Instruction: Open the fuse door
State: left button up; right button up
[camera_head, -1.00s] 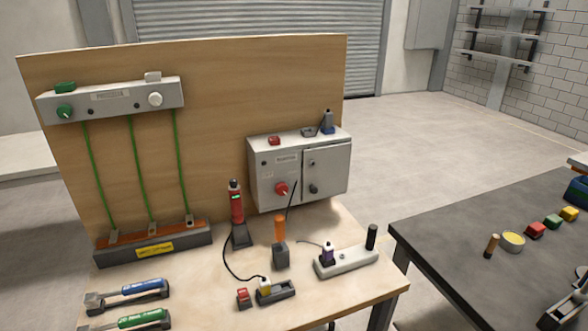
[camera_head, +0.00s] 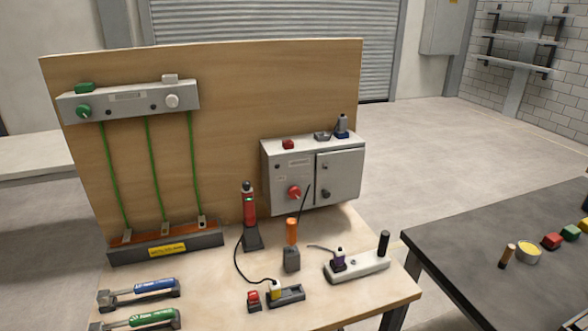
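The grey fuse box (camera_head: 312,172) is mounted on the wooden backboard at its right side, above the bench. Its fuse door (camera_head: 339,178) is the right half of the front and looks shut, with a small dark knob (camera_head: 325,193) on its left part. A red rotary knob (camera_head: 294,192) sits on the left half of the front. A red piece, a grey piece and a blue piece stand on top of the box. Neither of my grippers shows in this view.
The wooden bench (camera_head: 220,292) holds a red tester (camera_head: 249,210), an orange-handled tool (camera_head: 291,232), a grey power strip (camera_head: 357,266) and two torque wrenches at the front left. A dark table (camera_head: 470,260) stands to the right, with a gap of floor between.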

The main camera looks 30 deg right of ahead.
aim_at(343, 180)
jog(key=z, duration=1.3)
